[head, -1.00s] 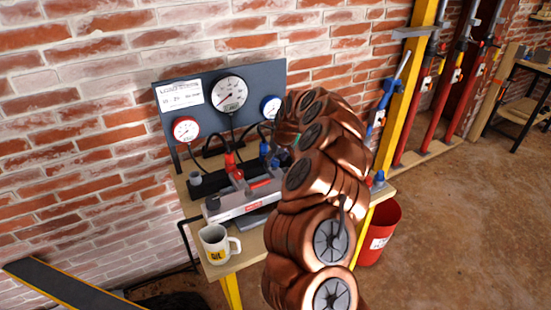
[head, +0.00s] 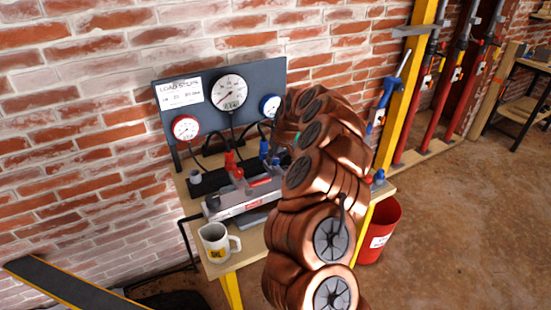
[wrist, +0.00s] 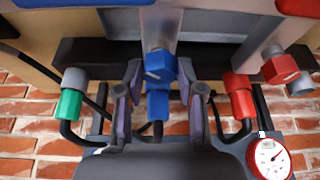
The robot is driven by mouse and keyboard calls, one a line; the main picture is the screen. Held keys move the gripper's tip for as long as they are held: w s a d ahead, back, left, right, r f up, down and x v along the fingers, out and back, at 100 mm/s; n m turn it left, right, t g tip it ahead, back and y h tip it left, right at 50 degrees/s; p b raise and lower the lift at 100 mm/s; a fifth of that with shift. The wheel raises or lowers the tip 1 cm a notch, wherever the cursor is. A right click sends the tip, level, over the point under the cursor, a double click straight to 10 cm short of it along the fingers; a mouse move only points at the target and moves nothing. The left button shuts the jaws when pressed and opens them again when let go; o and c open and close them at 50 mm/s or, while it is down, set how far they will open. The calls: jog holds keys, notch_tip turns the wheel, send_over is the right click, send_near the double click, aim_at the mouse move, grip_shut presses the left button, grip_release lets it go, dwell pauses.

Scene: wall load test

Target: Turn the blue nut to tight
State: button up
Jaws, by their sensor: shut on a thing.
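The blue nut (wrist: 160,66) is in the middle of the wrist view, between the two fingertips of my gripper (wrist: 157,72). The fingers are shut on it from both sides. A blue hose fitting (wrist: 157,104) lies in line with the nut, with a dark hose behind it. In the head view a blue part (head: 264,148) shows just left of my arm, and my arm hides most of my gripper. Whether the nut is tight cannot be told.
A red nut (wrist: 280,67) and red fitting (wrist: 239,98) sit right in the wrist view; a green fitting (wrist: 70,100) sits left. Gauges hang on a dark panel (head: 200,118). A white mug (head: 217,243) stands at the bench's front, a red bucket (head: 380,235) on the floor.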

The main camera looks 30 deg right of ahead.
jog(key=shift+f, duration=0.1)
jog(key=m+b, duration=0.1)
jog(key=b, duration=0.1)
jog(key=m+h+b, duration=0.1)
jog(key=shift+f+b, duration=0.25)
jog(key=shift+b, duration=0.1)
jog(key=m+h+b, duration=0.1)
jog(key=m+b, duration=0.1)
jog(key=b, duration=0.2)
jog(key=shift+f+m, duration=0.1)
jog(key=shift+m, duration=0.3)
jog(key=m+h+b, duration=0.1)
jog(key=m+b, duration=0.2)
jog(key=b, duration=0.2)
jog(key=shift+w+a+g, duration=0.1)
jog(key=shift+a+g, duration=0.05)
jog(key=shift+g, duration=0.25)
jog(key=shift+r+m+g+b, duration=0.25)
jog(key=shift+m+g+b, duration=0.15)
jog(key=shift+m+b, duration=0.65)
jog(key=shift+r+b, duration=0.1)
jog(key=shift+b, duration=0.25)
jog(key=shift+r+h, duration=0.15)
jog(key=shift+h, duration=0.15)
jog(key=o, duration=1.1)
jog(key=shift+o, duration=0.2)
